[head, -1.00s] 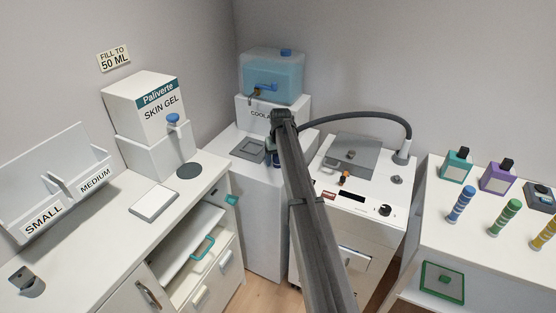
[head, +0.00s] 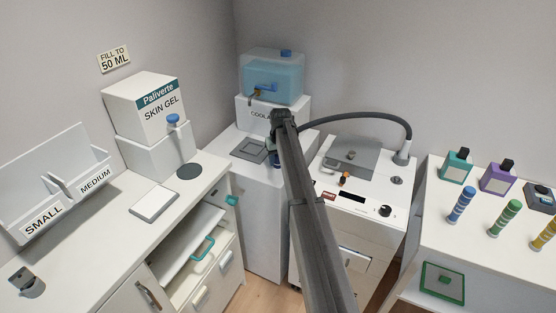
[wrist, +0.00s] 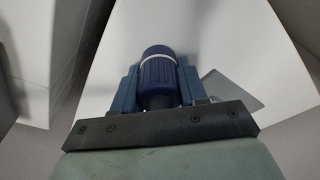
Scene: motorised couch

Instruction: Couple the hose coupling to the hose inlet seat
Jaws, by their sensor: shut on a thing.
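The hose coupling (wrist: 158,75) is a dark blue ribbed cylinder with a white ring, seen in the wrist view. My gripper (wrist: 158,92) is shut on it, with a blue finger on each side. In the head view, my gripper (head: 275,157) is beside the white coolant cabinet (head: 262,205), mostly hidden by my arm. A dark hose (head: 365,118) arcs from the white console towards my arm; its far end is hidden. I cannot pick out the hose inlet seat with certainty; my arm covers part of that area.
A blue coolant tank (head: 272,78) stands on the cabinet at the back. The white console (head: 362,200) is right of my arm. The skin gel box (head: 146,108) and an open drawer (head: 190,262) are left. Bottles and coloured handles stand on the right shelf.

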